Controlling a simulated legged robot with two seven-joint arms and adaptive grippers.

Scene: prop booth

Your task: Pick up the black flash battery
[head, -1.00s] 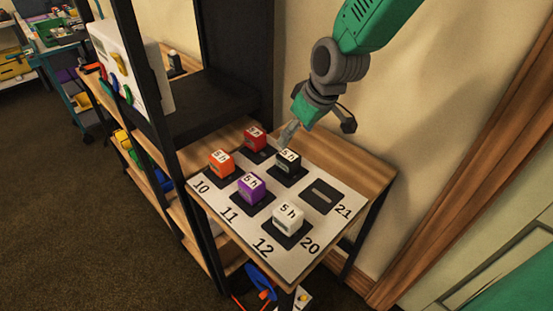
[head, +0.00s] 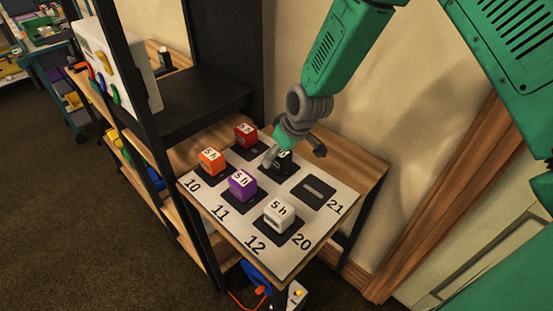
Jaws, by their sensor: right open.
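The black flash battery (head: 284,167) stands on a dark pad on the white numbered mat (head: 230,219), at the back of the mat near its middle. My right gripper (head: 293,154) reaches down from above and is open, with one finger in front of the battery's left side and the other out to its right. The gripper hides part of the battery's top and label. I cannot tell whether a finger touches it. My left gripper is not in view.
Red (head: 246,134), orange (head: 211,161), purple (head: 242,185) and white (head: 278,215) blocks stand close by on their own pads. One pad (head: 313,191) to the right is empty. A black shelf post (head: 140,120) rises at left, and the wall is behind.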

